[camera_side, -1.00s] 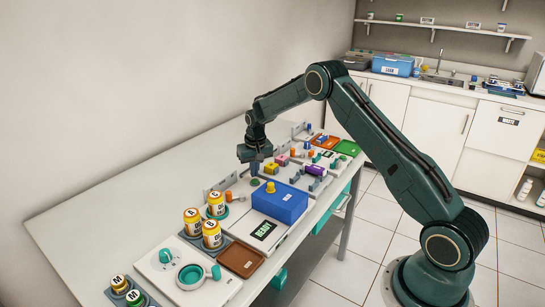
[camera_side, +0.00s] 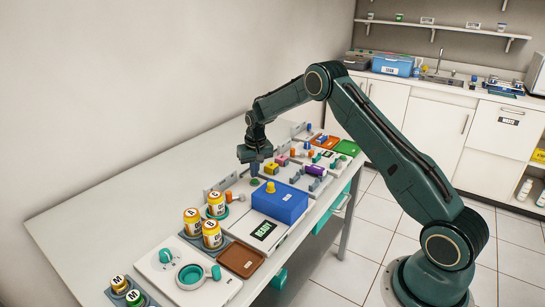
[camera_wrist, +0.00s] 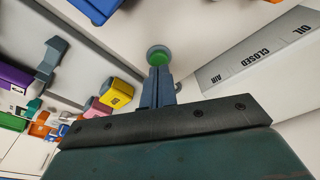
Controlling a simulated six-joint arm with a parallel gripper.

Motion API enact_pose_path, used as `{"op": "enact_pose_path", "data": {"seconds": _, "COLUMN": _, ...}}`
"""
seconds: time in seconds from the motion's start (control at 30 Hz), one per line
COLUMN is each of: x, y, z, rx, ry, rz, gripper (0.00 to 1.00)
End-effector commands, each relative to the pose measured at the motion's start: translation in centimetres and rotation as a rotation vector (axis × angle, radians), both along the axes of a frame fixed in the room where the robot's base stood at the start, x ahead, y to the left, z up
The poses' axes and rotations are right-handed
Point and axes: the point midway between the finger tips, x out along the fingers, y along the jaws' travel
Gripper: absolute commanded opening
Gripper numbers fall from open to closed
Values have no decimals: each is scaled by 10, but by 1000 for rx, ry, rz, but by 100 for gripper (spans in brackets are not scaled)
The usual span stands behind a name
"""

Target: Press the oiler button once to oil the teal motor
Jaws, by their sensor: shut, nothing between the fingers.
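My gripper (camera_side: 254,172) is shut and empty, pointing down over the work surface. In the wrist view, its closed fingertips (camera_wrist: 158,72) reach the near edge of a round green button (camera_wrist: 158,57) with a grey rim. In the side view, the green button (camera_side: 254,183) shows just under the fingertips. I cannot tell whether they touch or whether the button is pressed. I cannot pick out the teal motor with certainty in either view.
A blue box (camera_side: 279,203) with a yellow knob (camera_side: 270,187) stands in front of the button, beside a READY display (camera_side: 263,231). Yellow (camera_wrist: 117,93) and purple blocks (camera_wrist: 14,79) lie left in the wrist view. Lettered bottles (camera_side: 191,222) stand nearer the side camera. The table's wall side is bare.

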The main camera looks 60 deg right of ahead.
Motion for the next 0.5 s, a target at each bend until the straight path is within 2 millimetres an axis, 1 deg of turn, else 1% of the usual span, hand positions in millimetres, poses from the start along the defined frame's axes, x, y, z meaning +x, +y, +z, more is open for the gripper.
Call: {"op": "enact_pose_path", "data": {"seconds": 0.5, "x": 0, "y": 0, "z": -8, "rx": 0, "ry": 0, "rz": 0, "gripper": 0}}
